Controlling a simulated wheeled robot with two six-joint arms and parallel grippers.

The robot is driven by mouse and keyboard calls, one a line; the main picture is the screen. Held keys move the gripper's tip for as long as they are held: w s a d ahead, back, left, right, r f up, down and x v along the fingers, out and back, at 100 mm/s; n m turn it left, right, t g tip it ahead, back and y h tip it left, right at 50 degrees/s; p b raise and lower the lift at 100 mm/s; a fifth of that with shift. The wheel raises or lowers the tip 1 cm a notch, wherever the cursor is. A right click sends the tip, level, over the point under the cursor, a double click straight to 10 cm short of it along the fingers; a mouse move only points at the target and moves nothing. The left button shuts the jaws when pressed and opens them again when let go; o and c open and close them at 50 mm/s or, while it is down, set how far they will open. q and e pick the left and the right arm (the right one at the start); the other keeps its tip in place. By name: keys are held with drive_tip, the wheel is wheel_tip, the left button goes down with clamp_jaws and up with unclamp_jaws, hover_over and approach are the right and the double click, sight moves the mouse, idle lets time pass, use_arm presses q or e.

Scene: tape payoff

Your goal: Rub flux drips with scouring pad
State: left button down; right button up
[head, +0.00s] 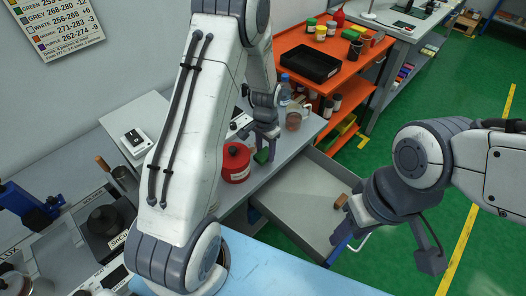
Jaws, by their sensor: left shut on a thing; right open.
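My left gripper (263,146) points down over the grey bench (285,141), just right of a red can. It is shut on a small green pad (262,156), which looks like the scouring pad and shows only partly below the fingers. I cannot tell whether the pad touches the bench top. No flux drips can be made out; my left arm hides part of the bench. My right gripper (388,246) is open and empty at the right, near the front of the open drawer.
The red can (236,163) stands close beside the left gripper. A bottle (285,90) and a glass jar (294,119) stand behind it. The open drawer (290,194) holds a small brown block (340,201). An orange cart (293,38) carries a black tray (311,63).

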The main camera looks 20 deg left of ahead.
sight(264, 153)
use_arm(q)
drive_tip(key=shift+s+a+r+p, duration=0.1)
drive_tip(key=shift+r+p, duration=0.2)
drive_tip(key=shift+r, duration=0.25)
drive_tip(key=shift+s+a+r+p, duration=0.1)
drive_tip(key=shift+r+p, duration=0.2)
drive_tip(key=shift+r, duration=0.25)
drive_tip(key=shift+r+p, duration=1.55)
drive_tip(key=shift+r, duration=0.45)
drive_tip(key=shift+w, duration=0.1)
